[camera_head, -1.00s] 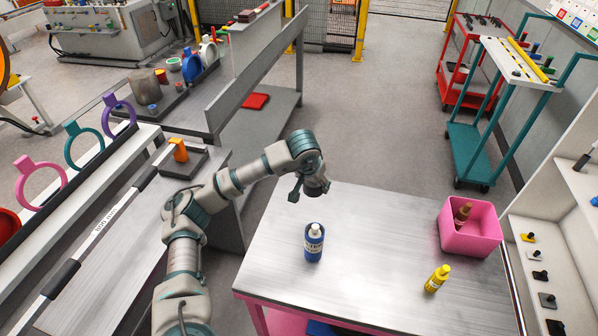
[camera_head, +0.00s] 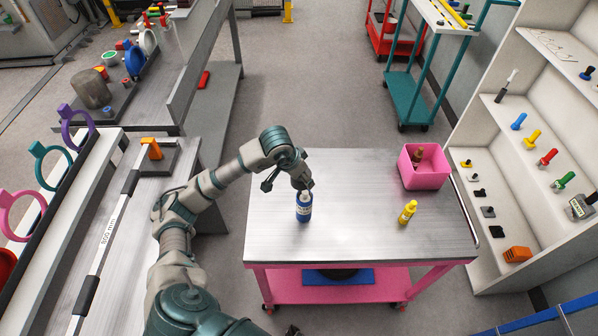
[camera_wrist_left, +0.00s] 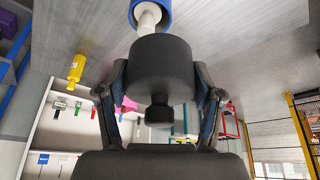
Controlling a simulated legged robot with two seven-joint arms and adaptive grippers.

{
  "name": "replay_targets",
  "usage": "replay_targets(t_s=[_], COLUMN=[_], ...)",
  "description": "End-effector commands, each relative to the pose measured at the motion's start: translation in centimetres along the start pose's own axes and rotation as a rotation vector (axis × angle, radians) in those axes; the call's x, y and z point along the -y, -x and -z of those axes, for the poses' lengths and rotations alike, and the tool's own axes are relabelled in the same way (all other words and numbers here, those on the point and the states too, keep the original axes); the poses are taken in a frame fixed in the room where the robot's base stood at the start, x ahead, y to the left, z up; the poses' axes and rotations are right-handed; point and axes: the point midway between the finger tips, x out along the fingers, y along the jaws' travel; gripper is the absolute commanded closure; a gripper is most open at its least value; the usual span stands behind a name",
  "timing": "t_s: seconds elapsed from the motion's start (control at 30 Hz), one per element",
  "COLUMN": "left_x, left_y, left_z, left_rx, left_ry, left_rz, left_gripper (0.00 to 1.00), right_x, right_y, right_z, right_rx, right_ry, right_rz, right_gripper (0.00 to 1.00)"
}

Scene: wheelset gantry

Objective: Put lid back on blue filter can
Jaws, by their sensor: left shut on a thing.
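In the left wrist view the gripper (camera_wrist_left: 160,78) is shut on a dark round lid (camera_wrist_left: 163,62) with a small knob. The can's blue body (camera_wrist_left: 151,14) and white neck (camera_wrist_left: 148,17) show past the lid's edge. The lid hides part of the neck, so I cannot tell whether they touch. My right gripper cannot be made out.
The cart top (camera_head: 350,236) is mostly clear. A yellow bottle (camera_head: 407,212) and a pink bin (camera_head: 424,168) with a brown bottle stand to the right.

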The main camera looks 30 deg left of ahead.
Motion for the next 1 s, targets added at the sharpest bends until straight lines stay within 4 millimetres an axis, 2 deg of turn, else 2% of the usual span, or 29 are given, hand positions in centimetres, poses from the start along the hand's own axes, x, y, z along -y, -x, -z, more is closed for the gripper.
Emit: replay_targets(t_s=[0.2,0.47,0.6,0.73,1.0], left_x=[-0.6,0.2,0.6,0.5,-0.3], left_y=[-1.3,-3.9,-5.3,-5.8,-5.6], left_z=[-0.4,-1.8,-2.4,-2.5,-2.2], left_rx=[0.0,-0.002,-0.003,-0.003,-0.003], left_ry=[-0.004,0.001,0.002,0.002,-0.003], left_rz=[0.001,-0.006,-0.006,-0.005,0.0], left_gripper=[0.62,0.62,0.62,0.62,0.62], right_x=[-0.3,0.1,0.2,0.2,0.6], right_y=[-0.8,-2.0,-3.4,-3.8,-3.7], right_z=[-0.2,-0.3,0.2,0.8,1.3], right_rx=[0.001,0.005,0.002,0.001,-0.007], right_ry=[0.001,0.0,-0.001,-0.002,-0.005], right_rz=[0.001,-0.004,-0.003,-0.002,0.002], right_gripper=[0.15,0.15,0.15,0.15,0.15])
